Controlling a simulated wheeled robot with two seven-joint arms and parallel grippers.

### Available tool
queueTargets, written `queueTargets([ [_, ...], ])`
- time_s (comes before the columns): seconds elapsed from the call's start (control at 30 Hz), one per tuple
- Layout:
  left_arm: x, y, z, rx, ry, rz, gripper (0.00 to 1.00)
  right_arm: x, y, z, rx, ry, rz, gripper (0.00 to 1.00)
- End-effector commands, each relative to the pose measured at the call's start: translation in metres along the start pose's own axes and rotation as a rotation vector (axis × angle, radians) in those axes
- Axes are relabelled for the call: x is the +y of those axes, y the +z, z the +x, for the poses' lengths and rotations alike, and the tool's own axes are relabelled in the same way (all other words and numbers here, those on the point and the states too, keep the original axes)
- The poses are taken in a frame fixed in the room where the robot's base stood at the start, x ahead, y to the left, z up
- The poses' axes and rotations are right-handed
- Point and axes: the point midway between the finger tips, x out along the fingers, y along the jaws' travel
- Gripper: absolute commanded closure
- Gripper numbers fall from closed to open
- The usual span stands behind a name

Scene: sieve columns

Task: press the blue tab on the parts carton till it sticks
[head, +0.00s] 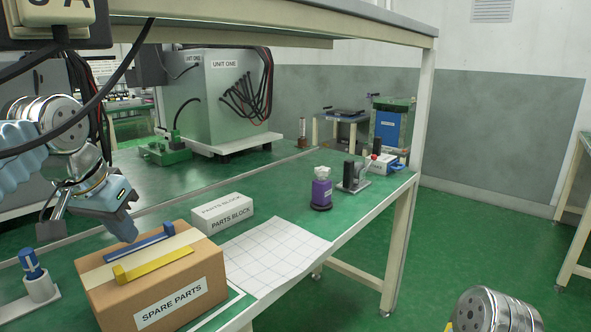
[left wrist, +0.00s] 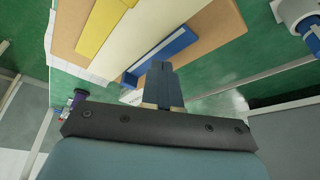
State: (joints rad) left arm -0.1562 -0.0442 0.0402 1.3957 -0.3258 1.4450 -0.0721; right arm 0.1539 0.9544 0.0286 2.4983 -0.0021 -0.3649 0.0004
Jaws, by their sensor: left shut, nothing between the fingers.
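The parts carton (head: 150,291) is a brown box labelled SPARE PARTS at the lower left of the head view. A cream tape strip crosses its top. A blue tab (head: 139,245) lies along the far side of the tape, and a yellow tab (head: 152,264) along the near side. My right gripper is not in view.
A white PARTS BLOCK box (head: 222,213) stands right of the carton, with a white grid sheet (head: 272,255) beside it. A blue-topped item in a white holder (head: 38,285) stands left of it. A purple container (head: 321,191) is farther right.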

Motion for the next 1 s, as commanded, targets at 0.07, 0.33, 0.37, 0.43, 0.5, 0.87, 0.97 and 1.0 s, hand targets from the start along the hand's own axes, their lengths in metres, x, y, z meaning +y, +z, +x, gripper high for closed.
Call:
queueTargets([
  [0.07,0.000,0.001,0.002,0.000,0.000,0.000,1.00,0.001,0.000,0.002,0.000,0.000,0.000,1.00],
  [0.33,0.000,0.003,0.007,0.000,0.000,0.000,1.00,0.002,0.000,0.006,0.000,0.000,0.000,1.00],
  [0.37,0.000,0.004,0.008,0.000,0.000,0.000,1.00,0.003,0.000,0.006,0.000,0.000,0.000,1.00],
  [0.43,0.000,0.004,0.009,0.000,0.000,0.000,1.00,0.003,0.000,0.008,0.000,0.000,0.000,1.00],
  [0.5,0.000,0.005,0.011,0.000,0.000,0.000,1.00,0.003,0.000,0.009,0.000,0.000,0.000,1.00],
  [0.87,0.000,0.005,0.012,-0.002,0.000,0.000,1.00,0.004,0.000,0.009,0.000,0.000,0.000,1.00],
  [0.97,0.000,0.006,0.013,-0.003,0.000,0.000,1.00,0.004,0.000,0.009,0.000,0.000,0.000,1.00],
  [1.0,0.000,0.006,0.013,-0.004,0.000,0.000,1.00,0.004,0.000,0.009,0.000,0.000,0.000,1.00],
])
